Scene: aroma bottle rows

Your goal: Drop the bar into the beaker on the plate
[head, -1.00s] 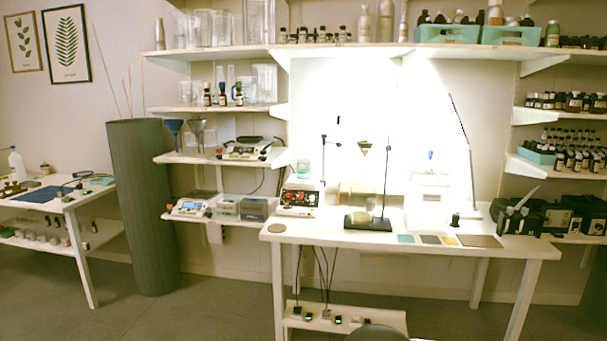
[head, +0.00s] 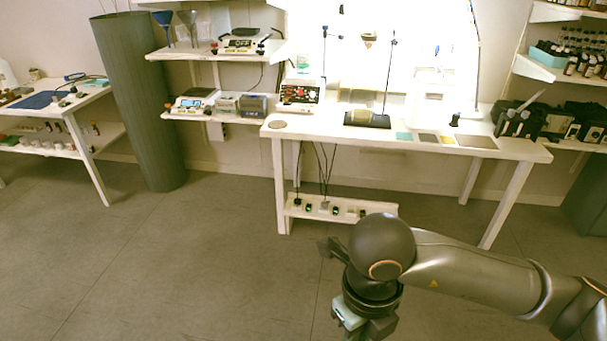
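The plate is a hot plate with a dark red-and-black front panel (head: 300,95) at the left end of the white bench. A small clear beaker with a green tint (head: 303,66) stands on top of it, faint against the bright wall. I cannot make out the bar. My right arm reaches in from the right, and its hand (head: 362,318) hangs low at the bottom edge, in front of and well below the bench. Its fingertips are not clearly seen, so its opening and any load cannot be told. My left gripper is not in view.
The white bench (head: 400,148) carries a dark stand base (head: 367,119) and several flat coloured pads. Left of it are wall shelves with a scale (head: 195,100) and a tall grey-green column (head: 140,110). The grey floor (head: 220,260) before the bench is open.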

